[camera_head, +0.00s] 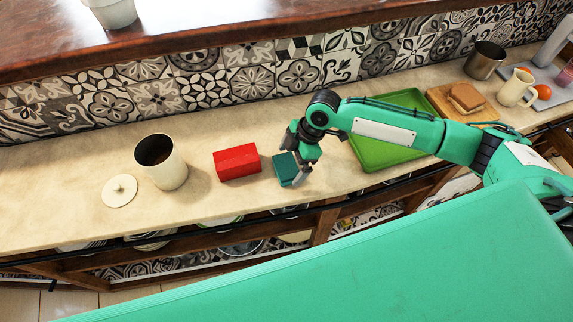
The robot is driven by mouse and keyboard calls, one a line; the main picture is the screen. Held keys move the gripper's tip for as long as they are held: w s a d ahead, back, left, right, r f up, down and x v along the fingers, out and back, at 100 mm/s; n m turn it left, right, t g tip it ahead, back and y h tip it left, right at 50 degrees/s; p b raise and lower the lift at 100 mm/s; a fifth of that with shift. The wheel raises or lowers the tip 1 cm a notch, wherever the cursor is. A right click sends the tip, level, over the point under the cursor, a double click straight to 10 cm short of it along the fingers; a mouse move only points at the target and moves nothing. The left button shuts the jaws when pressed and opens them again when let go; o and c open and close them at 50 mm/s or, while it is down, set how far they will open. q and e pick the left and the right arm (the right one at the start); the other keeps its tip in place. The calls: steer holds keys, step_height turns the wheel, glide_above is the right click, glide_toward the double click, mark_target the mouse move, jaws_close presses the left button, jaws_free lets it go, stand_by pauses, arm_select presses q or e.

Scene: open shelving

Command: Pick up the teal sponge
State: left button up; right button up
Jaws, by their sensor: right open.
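The teal sponge (286,168) is a small dark teal block on the beige counter, just right of a red block. My right gripper (293,165) comes down over the sponge from the right and above. Its fingers are open, one on the far side and one at the sponge's right front edge. The sponge appears to rest on the counter between or beside the fingers; I cannot tell whether they touch it. The fingers and wrist hide part of the sponge. My left gripper is not in view.
A red block (237,162) lies close left of the sponge. A cream canister (168,171) and its lid (120,190) stand further left. A green tray (366,154) lies behind my right arm. A cutting board (437,101) with bread, a metal cup (484,62) and a cream pitcher (514,90) are at right.

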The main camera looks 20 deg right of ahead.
steer(key=shift+x, duration=1.15)
steer(key=c, duration=0.8)
steer(key=shift+r, duration=0.1)
